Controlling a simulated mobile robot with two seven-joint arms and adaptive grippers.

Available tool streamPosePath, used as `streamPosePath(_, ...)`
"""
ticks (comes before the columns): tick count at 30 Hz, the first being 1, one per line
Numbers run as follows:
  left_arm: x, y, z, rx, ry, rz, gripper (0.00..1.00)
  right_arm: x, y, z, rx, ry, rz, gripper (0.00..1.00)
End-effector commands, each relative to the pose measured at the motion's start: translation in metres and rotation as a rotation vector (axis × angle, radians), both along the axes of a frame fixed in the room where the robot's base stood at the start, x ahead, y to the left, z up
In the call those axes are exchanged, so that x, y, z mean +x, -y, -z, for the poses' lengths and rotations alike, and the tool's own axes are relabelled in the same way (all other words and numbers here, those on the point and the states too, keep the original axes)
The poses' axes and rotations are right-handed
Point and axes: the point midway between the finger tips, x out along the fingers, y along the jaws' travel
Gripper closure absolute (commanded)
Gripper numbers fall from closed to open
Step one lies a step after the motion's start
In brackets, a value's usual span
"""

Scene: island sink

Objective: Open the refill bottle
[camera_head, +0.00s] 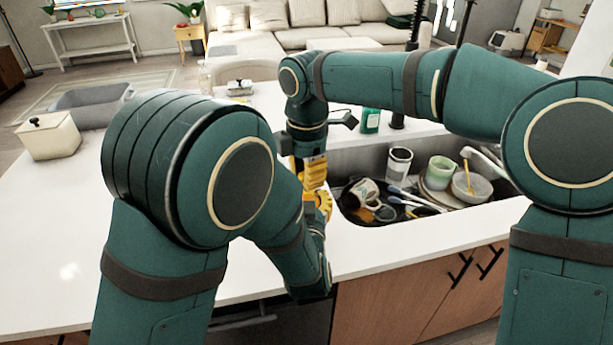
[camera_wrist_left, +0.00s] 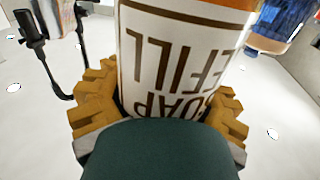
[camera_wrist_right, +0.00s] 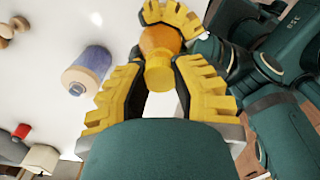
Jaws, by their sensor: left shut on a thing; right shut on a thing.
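The refill bottle (camera_wrist_left: 180,62) fills the left wrist view, with a white label, large brown lettering and an orange band at its edge. My left gripper (camera_wrist_left: 160,92) is shut around its body, one finger on each side. In the right wrist view an orange cap-like top (camera_wrist_right: 158,76) sits between the yellow fingers of my right gripper (camera_wrist_right: 160,64), which is shut on it. In the head view my right gripper (camera_head: 313,172) is directly above my left gripper (camera_head: 323,203) by the sink's left edge. The bottle is mostly hidden there by my grippers and left arm.
The sink (camera_head: 350,218) holds mugs, bowls and utensils just right of the grippers. A green soap bottle (camera_head: 370,121) stands behind it. A white lidded box (camera_head: 48,140) and grey basin (camera_head: 92,106) stand far left. The counter (camera_head: 50,240) left of my arm is clear.

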Motion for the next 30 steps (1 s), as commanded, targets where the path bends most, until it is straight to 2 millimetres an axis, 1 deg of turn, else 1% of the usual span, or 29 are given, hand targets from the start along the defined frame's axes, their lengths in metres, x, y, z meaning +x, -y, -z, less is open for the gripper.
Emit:
streamPosePath(9,0.0,0.0,0.0,0.0,0.001,0.0,1.0,0.0,0.0,-0.01,0.0,0.001,0.0,1.0)
streamPosePath(20,0.0,0.0,0.0,0.0,0.001,0.0,1.0,0.0,0.0,-0.012,0.0,0.001,0.0,1.0)
streamPosePath(23,0.0,0.0,0.0,0.0,0.001,0.0,1.0,0.0,0.0,-0.02,0.001,0.002,0.0,1.0)
streamPosePath(27,0.0,0.0,0.0,0.0,0.001,0.0,1.0,0.0,0.0,-0.038,0.001,0.003,0.0,1.0)
streamPosePath(30,0.0,0.0,0.0,0.0,0.001,0.0,1.0,0.0,0.0,-0.047,0.0,0.001,-0.001,1.0)
